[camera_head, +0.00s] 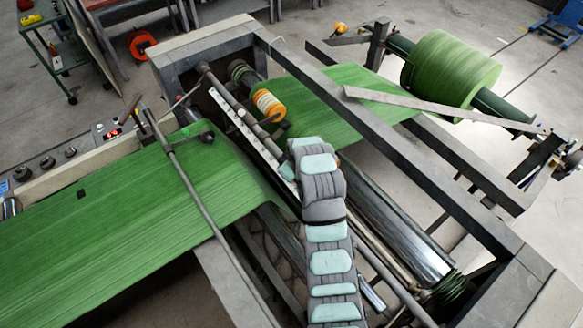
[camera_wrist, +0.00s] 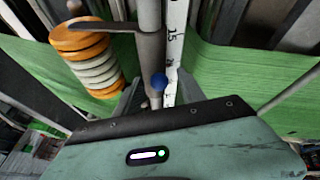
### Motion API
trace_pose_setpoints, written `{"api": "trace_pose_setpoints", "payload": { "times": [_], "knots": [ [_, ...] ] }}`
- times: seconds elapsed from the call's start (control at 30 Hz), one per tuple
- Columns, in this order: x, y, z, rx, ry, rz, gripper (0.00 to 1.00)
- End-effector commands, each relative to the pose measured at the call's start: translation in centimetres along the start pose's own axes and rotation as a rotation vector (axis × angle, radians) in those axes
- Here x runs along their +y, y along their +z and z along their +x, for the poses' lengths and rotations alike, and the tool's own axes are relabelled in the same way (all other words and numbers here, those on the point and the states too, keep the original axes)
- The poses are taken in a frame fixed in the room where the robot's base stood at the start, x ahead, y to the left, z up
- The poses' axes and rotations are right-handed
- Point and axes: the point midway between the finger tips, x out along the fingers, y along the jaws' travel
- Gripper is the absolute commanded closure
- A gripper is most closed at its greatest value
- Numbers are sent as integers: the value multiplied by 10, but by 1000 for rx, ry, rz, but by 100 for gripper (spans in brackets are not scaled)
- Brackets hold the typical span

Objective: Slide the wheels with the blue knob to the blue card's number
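The orange and white wheels (camera_wrist: 88,58) sit as a stack to the left of a grey shaft in the wrist view; they also show in the head view (camera_head: 268,105). The blue knob (camera_wrist: 158,82) is at the shaft, close beside the white ruler (camera_wrist: 175,40), where a 15 is readable. My gripper (camera_wrist: 159,92) reaches toward the knob, with grey fingers apart on either side of it; contact cannot be told. In the head view its fingers are hidden behind my arm. A small blue patch (camera_head: 4,187) at the left edge may be the blue card; its number is unreadable.
Green sheet (camera_head: 120,215) runs across the machine from a large green roll (camera_head: 450,68). A thin bar (camera_head: 185,180) crosses the sheet at left. A shiny roller (camera_head: 390,225) and a dark frame beam (camera_head: 385,140) lie right of my arm. A control panel (camera_head: 70,150) stands at left.

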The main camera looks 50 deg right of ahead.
Motion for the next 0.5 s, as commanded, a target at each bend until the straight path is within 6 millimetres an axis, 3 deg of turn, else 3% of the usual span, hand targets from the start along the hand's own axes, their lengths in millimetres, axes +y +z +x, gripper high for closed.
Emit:
{"api": "trace_pose_setpoints", "payload": {
  "times": [0.27,0.5],
  "knots": [
    [1,-1,-18,4,4,-1,53],
    [2,-1,-65,5,5,-2,53]
  ]
}}
